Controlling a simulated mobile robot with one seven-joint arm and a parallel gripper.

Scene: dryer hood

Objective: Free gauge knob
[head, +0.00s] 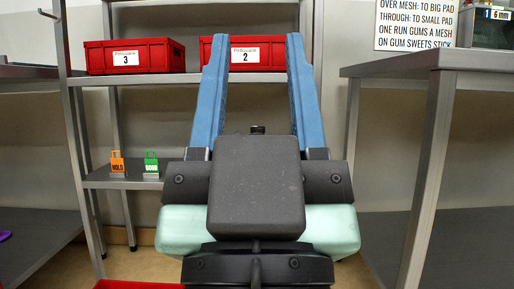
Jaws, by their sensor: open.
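My gripper (258,37) fills the middle of the head view. Its two blue fingers stand upright and wide apart, with nothing between them. Behind them are a rack and a red bin. I cannot make out a gauge knob. A small dark round piece (257,129) shows just above the gripper's black body; I cannot tell whether it is part of my gripper. A dark box (488,32) with a "6 mm" label stands at the top right, cut off by the frame edge.
A metal rack (190,78) holds red bins marked 3 (128,72) and 2 (273,58). An orange "HOLD" tag (118,161) and a green "GOOD" tag (151,162) stand on its lower shelf. A grey bench (425,62) is at right, below a printed sign (416,24).

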